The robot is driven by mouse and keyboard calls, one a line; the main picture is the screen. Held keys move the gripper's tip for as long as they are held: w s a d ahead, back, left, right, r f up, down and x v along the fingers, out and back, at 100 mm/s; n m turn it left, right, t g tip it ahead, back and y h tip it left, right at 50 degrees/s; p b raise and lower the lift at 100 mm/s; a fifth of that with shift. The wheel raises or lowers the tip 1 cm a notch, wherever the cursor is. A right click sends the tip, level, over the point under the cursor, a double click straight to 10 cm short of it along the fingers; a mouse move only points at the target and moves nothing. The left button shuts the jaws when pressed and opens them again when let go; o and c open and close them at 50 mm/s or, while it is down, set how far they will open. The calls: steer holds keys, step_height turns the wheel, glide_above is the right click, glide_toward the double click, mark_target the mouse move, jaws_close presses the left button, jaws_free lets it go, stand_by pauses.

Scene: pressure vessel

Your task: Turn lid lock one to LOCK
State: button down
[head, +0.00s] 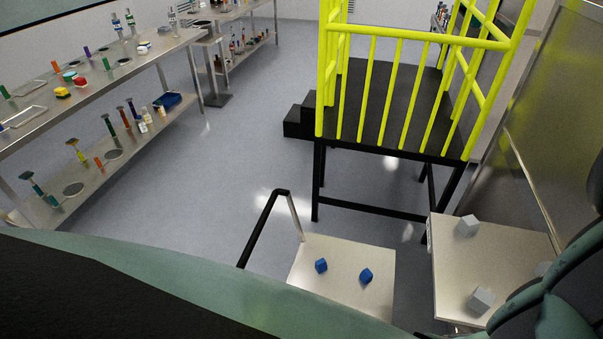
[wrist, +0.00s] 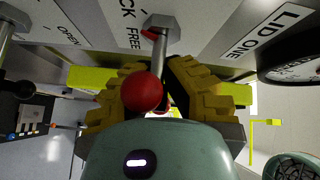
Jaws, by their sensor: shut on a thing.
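The lid lock one lever (wrist: 163,48) shows in the wrist view as a metal rod running down from a grey hub (wrist: 165,24) on a pale panel. A red ball knob (wrist: 141,92) is at its near end. A red mark sits on the hub's left side, close to the word FREE. Letters ending in CK stand above FREE, cut by the frame edge. A LID ONE label (wrist: 265,30) is to the right. My gripper (wrist: 155,76), with yellow ridged fingers, is shut around the rod, one finger on each side. The head view does not show the lever or my gripper.
In the wrist view, another lever (wrist: 8,38) stands at the left by an OPEN label, and a round gauge (wrist: 294,68) is at the right. In the head view, a yellow-railed platform (head: 385,110), a cart (head: 340,285) with blue blocks and a long bench (head: 110,75) surround open floor.

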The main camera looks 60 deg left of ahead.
steer(key=shift+a+f+m+y+p, duration=0.2)
steer(key=shift+f+m+y+p, duration=0.2)
steer(key=shift+f+m+y, duration=0.4)
steer(key=shift+r, duration=0.1)
steer(key=c, duration=1.4)
jaws_free()
steer(key=o, duration=0.4)
steer(key=shift+r, duration=0.25)
steer(key=shift+a+r, duration=0.1)
steer(key=shift+a, duration=0.45)
steer(key=s+a+r, duration=0.1)
steer(key=a, duration=0.9)
steer(key=shift+a+r, duration=0.35)
steer(key=shift+r, duration=0.05)
